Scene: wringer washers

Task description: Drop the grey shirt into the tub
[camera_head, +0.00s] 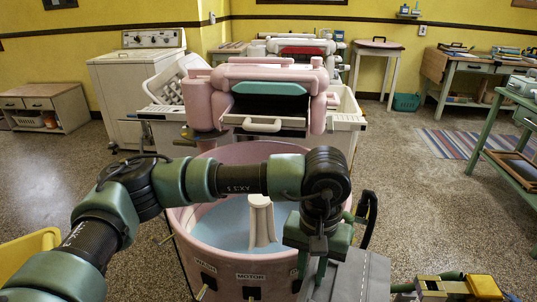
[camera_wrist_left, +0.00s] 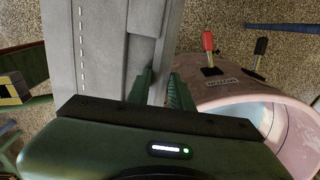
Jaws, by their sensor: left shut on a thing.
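The grey shirt (camera_head: 352,278) hangs from my left gripper (camera_head: 318,262) at the right front of the pink tub (camera_head: 205,240). In the left wrist view, the flat grey shirt (camera_wrist_left: 110,60) lies between the green fingers of the left gripper (camera_wrist_left: 160,88), which is shut on it. The tub holds bluish water (camera_head: 222,225) and a pale agitator (camera_head: 262,222). My left arm and the shirt hide part of the tub's right rim. My right gripper is not in view.
A pink wringer (camera_head: 270,85) stands over the tub's back. A yellow container (camera_head: 28,252) is at lower left, and a yellow and green object (camera_head: 450,286) at lower right. A green table (camera_head: 505,150) stands at right. Open floor (camera_head: 430,215) lies between tub and table.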

